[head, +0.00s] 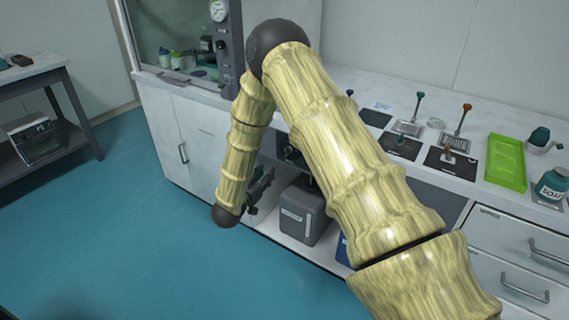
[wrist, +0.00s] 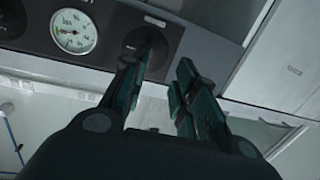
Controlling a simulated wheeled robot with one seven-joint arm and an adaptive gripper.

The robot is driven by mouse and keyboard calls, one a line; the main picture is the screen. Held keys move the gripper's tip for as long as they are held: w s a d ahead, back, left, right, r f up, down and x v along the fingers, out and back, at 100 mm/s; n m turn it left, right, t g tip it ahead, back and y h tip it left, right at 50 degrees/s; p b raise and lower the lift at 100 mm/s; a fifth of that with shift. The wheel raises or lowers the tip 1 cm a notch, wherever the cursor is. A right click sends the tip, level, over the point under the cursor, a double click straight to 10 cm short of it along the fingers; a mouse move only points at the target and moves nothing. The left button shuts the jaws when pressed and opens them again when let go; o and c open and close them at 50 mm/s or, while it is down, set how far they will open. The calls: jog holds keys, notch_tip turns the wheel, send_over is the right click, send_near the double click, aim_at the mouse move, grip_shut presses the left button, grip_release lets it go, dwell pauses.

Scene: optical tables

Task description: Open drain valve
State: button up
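In the wrist view, a round black knob (wrist: 145,46) sits on a dark panel just beyond my left fingertip; it looks like the drain valve, though I can read no label. The fingertip overlaps it in the picture, and I cannot tell whether they touch. My gripper (wrist: 163,68) is open, with a clear gap between its two fingers and nothing held. In the head view my gripper (head: 262,186) is low by the open bay under the counter, partly hidden by my arm. A dark knob (head: 291,153) shows beside my arm there.
A white-faced gauge (wrist: 74,31) is left of the knob. In the head view a grey container (head: 302,214) stands in the bay below. White cabinet doors (head: 175,140) are left and drawers (head: 520,262) right. Blue floor (head: 120,220) is clear in front.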

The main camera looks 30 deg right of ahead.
aim_at(285, 149)
jog(key=w+d+r, duration=0.1)
jog(key=d, duration=0.3)
jog(key=w+d+r+m+g+h, duration=0.1)
jog(key=w+d, duration=0.1)
jog(key=d, duration=0.2)
jog(key=w+d+m+g+h, duration=0.1)
jog(key=w+d, duration=0.1)
jog(key=d, duration=0.1)
jog(key=shift+w+d+r+b, duration=0.1)
jog(key=shift+d+r+b, duration=0.25)
jog(key=shift+d+r, duration=0.05)
jog(key=shift+c, duration=0.2)
grip_shut()
